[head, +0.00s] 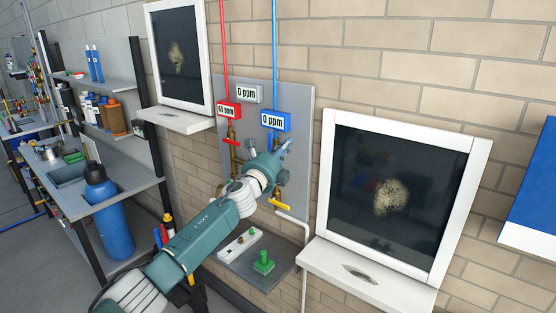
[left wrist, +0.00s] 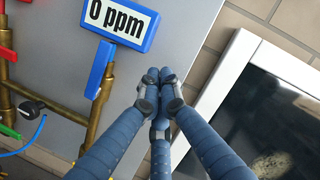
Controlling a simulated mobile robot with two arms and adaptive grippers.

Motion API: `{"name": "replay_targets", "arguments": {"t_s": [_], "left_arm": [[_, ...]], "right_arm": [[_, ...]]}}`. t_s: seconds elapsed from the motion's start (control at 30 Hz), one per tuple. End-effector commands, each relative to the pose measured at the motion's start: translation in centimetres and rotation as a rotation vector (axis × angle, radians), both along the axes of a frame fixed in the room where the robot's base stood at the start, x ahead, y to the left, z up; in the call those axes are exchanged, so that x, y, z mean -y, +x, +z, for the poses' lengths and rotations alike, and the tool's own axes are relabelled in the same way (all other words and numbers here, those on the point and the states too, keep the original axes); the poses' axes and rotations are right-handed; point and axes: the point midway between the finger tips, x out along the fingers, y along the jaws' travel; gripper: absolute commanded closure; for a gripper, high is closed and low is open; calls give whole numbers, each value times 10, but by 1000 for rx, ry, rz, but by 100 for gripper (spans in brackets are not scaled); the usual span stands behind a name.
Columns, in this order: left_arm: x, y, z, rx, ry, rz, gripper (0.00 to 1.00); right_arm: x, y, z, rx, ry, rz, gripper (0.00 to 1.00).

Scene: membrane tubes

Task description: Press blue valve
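The blue valve handle (left wrist: 100,70) is a flat blue lever on a brass pipe, just below the blue "0 ppm" display (left wrist: 120,20). In the head view the handle (head: 270,139) shows partly above my left gripper (head: 286,148), which hides part of the pipe. In the left wrist view my left gripper (left wrist: 159,78) has its fingers closed together with nothing between them. They are to the right of the blue handle and look apart from it. My right gripper is in neither view.
A small shelf (head: 265,276) with a green knob (head: 263,262) sits below. White-framed dark windows (head: 398,199) flank the panel. A bench with a blue bottle (head: 110,222) is at left.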

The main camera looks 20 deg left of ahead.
Motion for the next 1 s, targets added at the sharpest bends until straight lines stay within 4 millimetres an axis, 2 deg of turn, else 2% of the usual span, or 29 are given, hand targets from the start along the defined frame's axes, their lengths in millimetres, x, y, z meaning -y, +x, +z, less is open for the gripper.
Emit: {"name": "replay_targets", "arguments": {"t_s": [0.1,0.17,0.47,0.7,1.0], "left_arm": [[-3,-10,-1,-2,2,2,100],[-4,-16,-2,-4,3,3,100],[-8,-57,-6,-5,4,2,100],[-11,-84,-6,-5,1,3,100],[-11,-92,-5,-6,0,3,100]], "right_arm": [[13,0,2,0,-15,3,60],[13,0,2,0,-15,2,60],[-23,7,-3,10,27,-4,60],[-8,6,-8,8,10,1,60],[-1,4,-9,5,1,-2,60]]}}
